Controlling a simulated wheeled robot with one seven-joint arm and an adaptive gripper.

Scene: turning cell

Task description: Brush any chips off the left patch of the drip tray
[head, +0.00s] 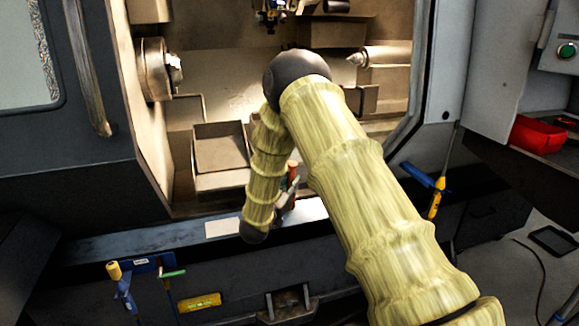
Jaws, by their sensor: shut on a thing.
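A long grey metal ledge, which looks like the drip tray (130,246), runs along the front of the machine opening. A pale rectangular patch (222,228) lies on its left part, just left of my wrist. I cannot make out chips on it at this size. My gripper (285,197) is beyond my wrist, partly hidden by my sleeved arm, and low over the ledge. It is shut on a tool with an orange-red handle (292,172), which looks like a brush. The tool's lower end is hidden, so I cannot tell whether it touches the ledge.
Inside the machine are a chuck (157,70), a tailstock (382,56) and an open box (220,153). Blue-and-yellow tools (122,280) and a yellow level (199,302) are in front, below the ledge. A red bin (538,135) stands at right.

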